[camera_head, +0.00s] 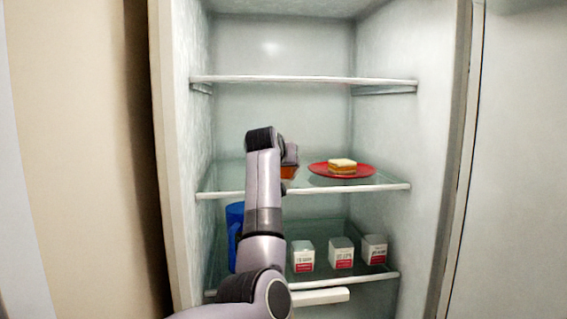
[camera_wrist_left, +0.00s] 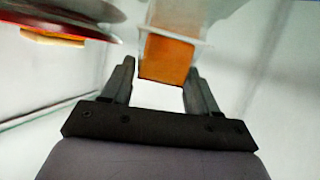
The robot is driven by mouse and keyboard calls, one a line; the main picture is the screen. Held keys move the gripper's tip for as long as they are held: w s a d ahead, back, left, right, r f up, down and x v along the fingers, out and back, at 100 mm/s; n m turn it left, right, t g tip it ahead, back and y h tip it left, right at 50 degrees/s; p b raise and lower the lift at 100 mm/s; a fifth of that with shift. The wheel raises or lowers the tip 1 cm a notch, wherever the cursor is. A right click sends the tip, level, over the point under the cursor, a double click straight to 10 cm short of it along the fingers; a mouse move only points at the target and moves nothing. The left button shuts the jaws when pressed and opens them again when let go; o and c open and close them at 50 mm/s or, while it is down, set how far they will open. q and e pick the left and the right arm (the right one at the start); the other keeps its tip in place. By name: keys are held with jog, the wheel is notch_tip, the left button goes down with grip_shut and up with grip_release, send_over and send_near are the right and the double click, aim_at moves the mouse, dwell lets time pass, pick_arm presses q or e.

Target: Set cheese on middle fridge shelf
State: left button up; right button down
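The cheese appears to be the orange block (camera_head: 289,172) at the level of the middle fridge shelf (camera_head: 330,188). It is partly hidden by my left arm. In the left wrist view the orange block (camera_wrist_left: 167,60) is between the fingertips of my left gripper (camera_wrist_left: 160,72), with the fingers close along its two sides. The left gripper (camera_head: 290,156) is just above the block in the head view. I cannot tell whether the block's underside touches the glass. My right gripper is not in view.
A red plate (camera_head: 315,169) with a layered cake or sandwich (camera_head: 342,165) stands right of the block on the same shelf. An upper shelf (camera_head: 300,79) is empty. Below are a blue container (camera_head: 234,220) and three white-and-red cartons (camera_head: 341,253). Fridge walls flank my arm.

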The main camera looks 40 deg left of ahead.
pick_arm(q)
jog(key=shift+o, duration=1.2)
jog(key=shift+s, duration=0.1)
jog(key=shift+s+d+r+b, duration=0.25)
jog(key=shift+s+d+b, duration=0.15)
jog(key=shift+s, duration=0.15)
jog(key=b+v, duration=0.2)
jog(key=v, duration=0.8)
jog(key=shift+s+d+r+b, duration=0.15)
jog(key=shift+s+b, duration=0.05)
jog(key=shift+b, duration=0.2)
